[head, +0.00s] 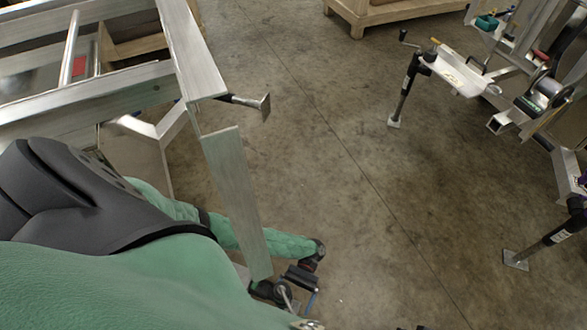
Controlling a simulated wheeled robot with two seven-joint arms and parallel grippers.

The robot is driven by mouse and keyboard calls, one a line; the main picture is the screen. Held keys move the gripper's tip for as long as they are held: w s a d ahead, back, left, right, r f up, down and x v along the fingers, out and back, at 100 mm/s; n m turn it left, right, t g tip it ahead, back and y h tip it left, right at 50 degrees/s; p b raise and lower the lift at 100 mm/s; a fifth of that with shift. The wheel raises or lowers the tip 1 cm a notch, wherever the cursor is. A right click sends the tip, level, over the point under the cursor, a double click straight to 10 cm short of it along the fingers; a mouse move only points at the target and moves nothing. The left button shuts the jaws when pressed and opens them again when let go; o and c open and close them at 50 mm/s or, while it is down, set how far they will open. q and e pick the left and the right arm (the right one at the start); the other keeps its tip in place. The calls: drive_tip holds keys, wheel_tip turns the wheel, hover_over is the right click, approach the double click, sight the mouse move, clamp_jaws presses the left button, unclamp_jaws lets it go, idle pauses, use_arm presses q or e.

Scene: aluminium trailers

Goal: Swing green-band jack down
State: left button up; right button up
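A jack (247,103) sticks out sideways from the near trailer frame (192,55), about horizontal, with its square foot plate pointing right. Its upper part is hidden by the frame, and no green band shows on it. My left arm enters from the left and passes behind an aluminium beam (232,195). Its dark end (314,258) is below the jack and apart from it. I cannot make out the fingers there. My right gripper is not in view.
Another trailer at the right has two jacks standing down, one at its far end (404,92) and one nearer (545,243). A winch (546,92) sits on that trailer. A wooden pallet (385,10) lies at the back. The concrete floor between is clear.

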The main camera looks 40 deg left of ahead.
use_arm(q)
drive_tip(key=w, duration=0.1)
drive_tip(key=w+r, duration=0.1)
drive_tip(key=w, duration=0.1)
drive_tip(key=w+d, duration=0.1)
drive_tip(key=shift+w+r, duration=0.15)
drive_tip(key=shift+w, duration=0.05)
drive_tip(key=shift+w+b, duration=0.3)
drive_tip(key=shift+c, duration=1.1)
drive_tip(key=shift+w+a+f+b, duration=0.15)
drive_tip(key=shift+w+b, duration=0.1)
drive_tip(key=shift+w, duration=0.35)
drive_tip(key=shift+w+a+b, duration=0.15)
drive_tip(key=shift+w+b, duration=0.05)
drive_tip(key=shift+w, duration=0.45)
drive_tip(key=shift+w+a+f+b, duration=0.15)
drive_tip(key=shift+w+b, duration=0.1)
drive_tip(key=shift+w, duration=0.35)
